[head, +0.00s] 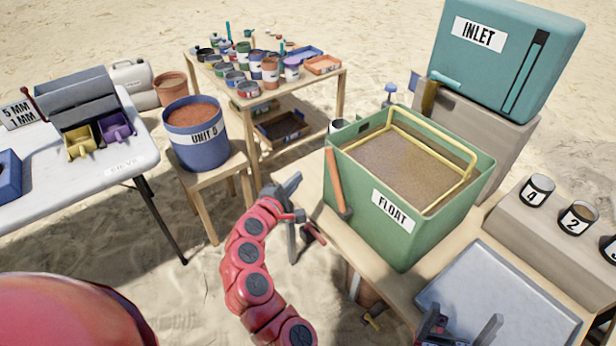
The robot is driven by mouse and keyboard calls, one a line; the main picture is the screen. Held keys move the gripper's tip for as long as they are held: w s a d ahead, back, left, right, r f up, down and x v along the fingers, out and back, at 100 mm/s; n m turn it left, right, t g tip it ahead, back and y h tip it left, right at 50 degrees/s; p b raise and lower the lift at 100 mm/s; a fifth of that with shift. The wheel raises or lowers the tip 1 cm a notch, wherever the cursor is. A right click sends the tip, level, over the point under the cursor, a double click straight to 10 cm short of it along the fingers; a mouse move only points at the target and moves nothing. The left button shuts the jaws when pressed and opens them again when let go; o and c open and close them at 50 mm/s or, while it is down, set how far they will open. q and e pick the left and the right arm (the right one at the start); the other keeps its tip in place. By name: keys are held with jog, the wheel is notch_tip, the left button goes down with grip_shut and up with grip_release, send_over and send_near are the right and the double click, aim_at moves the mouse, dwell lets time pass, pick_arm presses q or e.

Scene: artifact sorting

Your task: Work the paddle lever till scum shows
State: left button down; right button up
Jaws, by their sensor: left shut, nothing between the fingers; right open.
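The green FLOAT tub (425,238) stands on a wooden table, filled almost to the rim with brown, speckled liquid (400,166). A yellow frame (437,137) spans the top of the tub. An orange-brown lever (336,181) sits upright, slightly tilted, on the tub's left outer side. My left gripper (291,187) is shut and empty, left of the lever and apart from it. My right gripper (459,327) is open and empty at the bottom edge, over the grey tray. I cannot tell scum apart from the speckled surface.
The teal INLET tank (520,62) stands on a block behind the tub. Numbered cups (536,190) stand on a ledge at right. A grey tray (510,292) lies in front. A blue UNIT 9 bucket (196,148) and a table of pots are left and behind.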

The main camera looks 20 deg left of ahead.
aim_at(330, 166)
pick_arm(q)
jog(key=w+d+p, duration=0.2)
jog(key=w+d, duration=0.2)
jog(key=w, duration=0.3)
jog(key=shift+w+d+f, duration=0.25)
jog(key=shift+d, duration=0.05)
jog(key=shift+s+d, duration=0.1)
dwell(0.5)
jog(key=shift+s+d+r+m+t+b, duration=0.2)
jog(key=shift+s+d+m+b, duration=0.15)
jog(key=shift+d, duration=0.15)
jog(key=shift+s+d+r+m+t+b, duration=0.2)
jog(key=shift+s+d+m+b, duration=0.15)
jog(key=shift+d, duration=0.15)
jog(key=s+d+m+t+b, duration=0.1)
jog(key=d+b, duration=0.1)
jog(key=s+d+m+t+b, duration=0.1)
jog(key=s+d+m+b, duration=0.1)
jog(key=s+d+m+t+b, duration=0.1)
jog(key=s+d+m+b, duration=0.1)
jog(key=d+b, duration=0.1)
jog(key=shift+r, duration=0.15)
jog(key=shift+s+d+m+t+h+b, duration=0.3)
jog(key=shift+s+d+m+t+b, duration=0.4)
jog(key=shift+d+m+b, duration=0.45)
jog(key=shift+s, duration=0.15)
